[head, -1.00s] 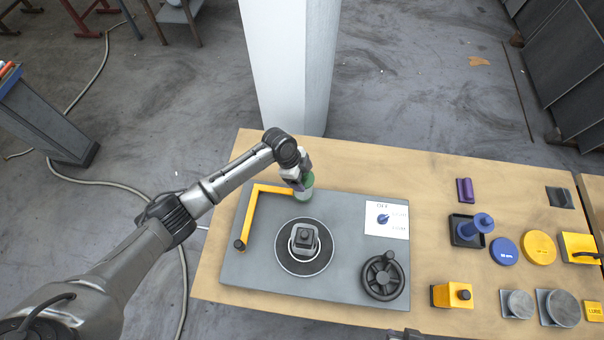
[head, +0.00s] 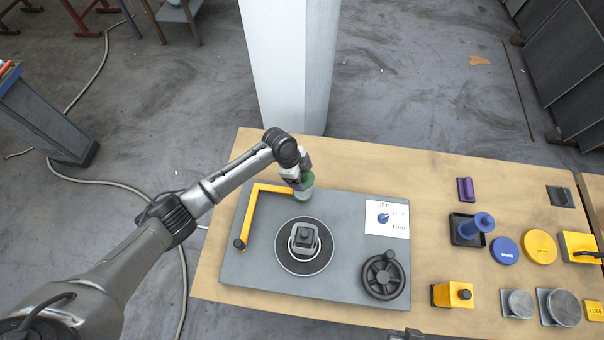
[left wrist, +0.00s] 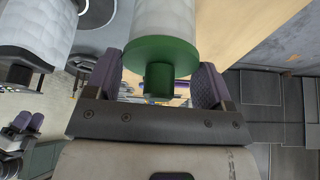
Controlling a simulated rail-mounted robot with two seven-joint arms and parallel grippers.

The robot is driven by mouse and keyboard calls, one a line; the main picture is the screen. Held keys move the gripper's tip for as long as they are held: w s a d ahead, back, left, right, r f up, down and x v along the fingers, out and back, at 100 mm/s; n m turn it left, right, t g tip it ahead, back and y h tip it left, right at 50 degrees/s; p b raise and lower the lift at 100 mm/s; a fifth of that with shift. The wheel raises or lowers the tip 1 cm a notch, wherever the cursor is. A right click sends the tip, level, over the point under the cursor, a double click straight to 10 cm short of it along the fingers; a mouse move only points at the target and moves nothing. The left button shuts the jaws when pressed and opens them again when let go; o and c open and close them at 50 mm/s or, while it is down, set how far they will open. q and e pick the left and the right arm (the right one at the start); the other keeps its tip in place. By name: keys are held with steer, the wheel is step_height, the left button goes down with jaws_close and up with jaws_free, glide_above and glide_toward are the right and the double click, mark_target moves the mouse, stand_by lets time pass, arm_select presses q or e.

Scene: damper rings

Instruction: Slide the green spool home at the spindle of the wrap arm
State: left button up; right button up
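The green spool (left wrist: 160,55), with a green flange, a short hub and a pale white-wrapped body, fills the top middle of the left wrist view. In the head view it (head: 306,182) stands at the far end of the yellow wrap arm (head: 248,212). The spindle is hidden, so I cannot tell how deep the spool sits. My left gripper (head: 297,181) is right at the spool's top. Its purple fingers (left wrist: 157,82) stand wide apart on either side of the green hub, with gaps between.
The grey plate (head: 255,270) carries a round turntable (head: 290,263), a black handwheel (head: 382,276) and a white dial card (head: 387,219). To the right are a blue spool (head: 482,222), a purple block (head: 466,190) and blue and yellow discs. A white pillar (head: 290,70) stands behind the table.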

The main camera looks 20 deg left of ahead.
arm_select(q)
steer(key=o, duration=0.4)
steer(key=b+v, duration=0.1)
steer(key=v, duration=1.3)
steer(key=shift+d, duration=0.1)
steer(key=shift+f, duration=0.1)
stand_by(0.5)
